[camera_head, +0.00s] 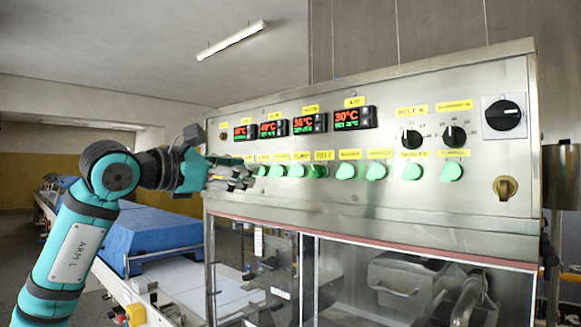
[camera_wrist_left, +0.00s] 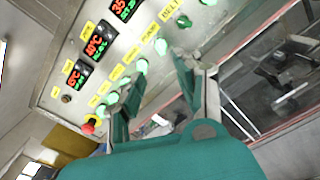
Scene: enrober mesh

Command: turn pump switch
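The control panel (camera_head: 440,205) carries a row of green switches under yellow labels. The pump switch (camera_head: 296,171) seems to be the green one under the label that reads PUMP, left of the BELT switch (camera_head: 316,171). In the left wrist view the pump switch (camera_wrist_left: 161,46) shows beyond the fingers. My left gripper (camera_head: 243,178) is in front of the panel's left end, left of the pump switch. Its fingers stand apart with nothing held between them, as the left wrist view shows (camera_wrist_left: 150,82). My right gripper is not in view.
Digital displays (camera_head: 309,123) sit above the switches. Black knobs (camera_head: 454,136), a black rotary switch (camera_head: 503,115) and a brass key switch (camera_head: 506,187) are at right. A red button (camera_wrist_left: 89,126) is near the left finger. Glazed doors lie below; a conveyor with a blue cover (camera_head: 150,232) stands left.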

